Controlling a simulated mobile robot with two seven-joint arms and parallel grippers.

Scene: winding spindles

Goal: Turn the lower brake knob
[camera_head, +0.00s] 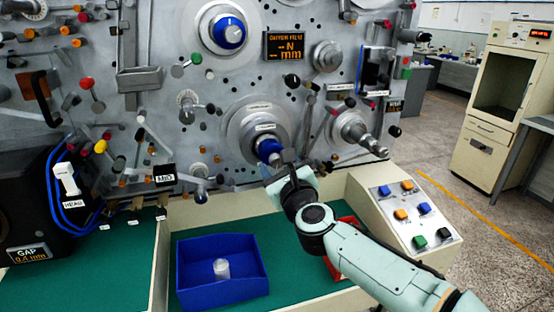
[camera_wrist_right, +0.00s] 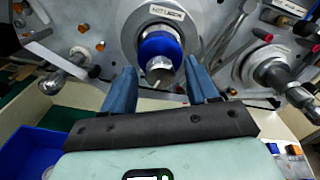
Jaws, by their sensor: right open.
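The lower blue knob (camera_head: 268,147) sits at the centre of a round silver hub (camera_head: 240,126) low on the machine's upright panel. A label on the hub is too small to read in the head view. The right wrist view shows the blue knob (camera_wrist_right: 160,46) with a metal shaft end pointing towards me. My right gripper (camera_head: 281,168) is just in front of and below the knob. In the right wrist view its two blue fingers (camera_wrist_right: 160,82) are spread, with the shaft end between them. Nothing is gripped. My left gripper is not in view.
A similar upper blue knob (camera_head: 229,34) sits higher up. A metal spindle (camera_head: 366,138) sticks out to the right of the hub. Below are a blue tray (camera_head: 205,292), a partly hidden red tray (camera_head: 334,265) and a button console (camera_head: 377,217). Small rollers stud the panel.

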